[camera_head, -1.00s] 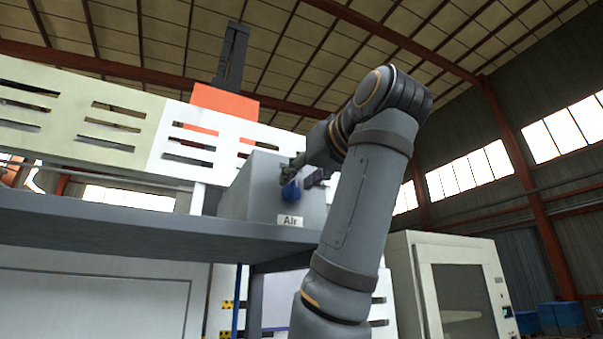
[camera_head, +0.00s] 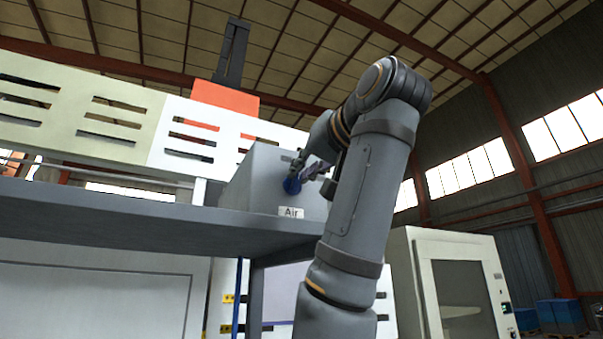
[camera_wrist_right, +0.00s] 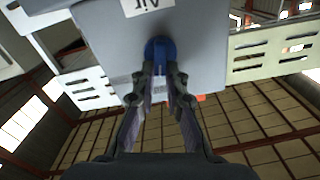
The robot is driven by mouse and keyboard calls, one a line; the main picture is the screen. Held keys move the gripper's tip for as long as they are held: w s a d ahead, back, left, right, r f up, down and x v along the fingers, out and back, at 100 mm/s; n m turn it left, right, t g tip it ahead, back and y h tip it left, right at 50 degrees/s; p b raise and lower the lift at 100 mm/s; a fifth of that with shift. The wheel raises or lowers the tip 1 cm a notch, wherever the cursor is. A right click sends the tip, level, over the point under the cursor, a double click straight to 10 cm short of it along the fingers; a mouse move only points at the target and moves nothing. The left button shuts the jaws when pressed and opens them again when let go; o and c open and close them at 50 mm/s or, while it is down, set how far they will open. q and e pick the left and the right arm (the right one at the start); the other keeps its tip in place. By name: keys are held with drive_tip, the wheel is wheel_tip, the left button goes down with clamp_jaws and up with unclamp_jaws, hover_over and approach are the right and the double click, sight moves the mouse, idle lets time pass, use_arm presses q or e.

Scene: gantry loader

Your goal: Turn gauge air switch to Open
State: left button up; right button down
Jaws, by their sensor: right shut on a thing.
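The air switch is a blue knob (camera_head: 292,186) on the front of a grey box (camera_head: 251,182), just above a white "Air" label (camera_head: 291,212). The knob also shows in the right wrist view (camera_wrist_right: 160,50), where the label (camera_wrist_right: 144,6) appears upside down. My right gripper (camera_head: 306,172) reaches the knob from the right. In the wrist view its two fingers (camera_wrist_right: 162,76) are shut on the knob's blue grip, one on each side. The fingertips hide part of the knob. My left gripper is not in view.
The box stands on a grey shelf (camera_head: 120,215). Slotted white panels (camera_head: 190,137) and an orange block (camera_head: 225,98) are behind it. A white cabinet with a window (camera_head: 455,285) stands at the right, with blue crates (camera_head: 560,315) beyond it.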

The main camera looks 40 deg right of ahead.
drive_tip(key=shift+s+d+f+m+b, duration=0.1)
drive_tip(key=shift+d+m+b, duration=0.2)
drive_tip(key=shift+m, duration=1.2)
drive_tip(key=shift+s+d+f+m+b, duration=0.15)
drive_tip(key=shift+m+b, duration=0.3)
drive_tip(key=shift+m, duration=1.05)
drive_tip(key=shift+w+d+f+m+b, duration=0.1)
drive_tip(key=shift+m+b, duration=0.25)
drive_tip(key=shift+m, duration=1.15)
drive_tip(key=c, duration=1.4)
unclamp_jaws()
drive_tip(key=shift+s, duration=0.2)
drive_tip(key=shift+w, duration=0.1)
